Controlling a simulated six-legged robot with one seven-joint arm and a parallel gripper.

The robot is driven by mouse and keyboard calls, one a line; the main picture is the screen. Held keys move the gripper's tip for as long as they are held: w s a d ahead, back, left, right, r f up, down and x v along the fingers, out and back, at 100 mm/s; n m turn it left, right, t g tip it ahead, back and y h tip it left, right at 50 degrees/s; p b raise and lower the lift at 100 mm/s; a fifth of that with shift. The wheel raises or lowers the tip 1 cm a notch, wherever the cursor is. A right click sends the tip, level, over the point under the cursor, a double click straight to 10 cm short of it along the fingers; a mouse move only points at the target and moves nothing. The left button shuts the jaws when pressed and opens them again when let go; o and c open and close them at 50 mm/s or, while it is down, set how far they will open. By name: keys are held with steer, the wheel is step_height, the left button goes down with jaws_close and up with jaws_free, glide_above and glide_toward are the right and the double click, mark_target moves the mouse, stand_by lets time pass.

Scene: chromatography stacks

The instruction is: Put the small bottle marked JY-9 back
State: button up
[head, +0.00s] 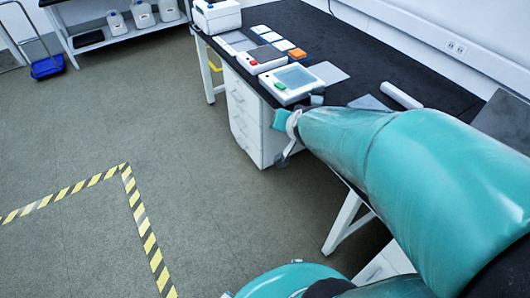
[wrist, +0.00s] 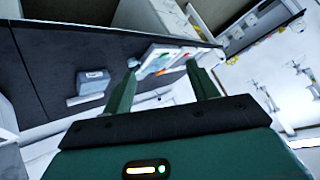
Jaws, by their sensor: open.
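I cannot make out a small bottle marked JY-9 in either view; no label is readable. My gripper (wrist: 161,66) shows in the wrist view with its two green fingers spread apart and nothing seen between them. In the head view my teal arm reaches toward the front edge of the black bench (head: 395,72), and its end is near a white device with a grey-green screen (head: 295,80). The fingers are not clear there.
A white and grey device with a red button (head: 262,59), orange and white square pieces (head: 297,53) and a white roll (head: 401,95) lie on the bench. White drawers (head: 245,115) stand beneath it. Open floor with yellow-black tape (head: 146,233) lies left.

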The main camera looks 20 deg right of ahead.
steer(key=s+a+r+n+g+y, duration=0.1)
steer(key=s+a+r+n+g, duration=0.1)
steer(key=s+a, duration=0.4)
steer(key=s+a+r+n+g+y, duration=0.1)
steer(key=s+a+r+n, duration=0.4)
steer(key=s, duration=0.3)
steer(key=shift+a+n+g, duration=0.3)
steer(key=shift+a+g, duration=0.1)
steer(key=shift+a, duration=0.05)
steer(key=c, duration=0.5)
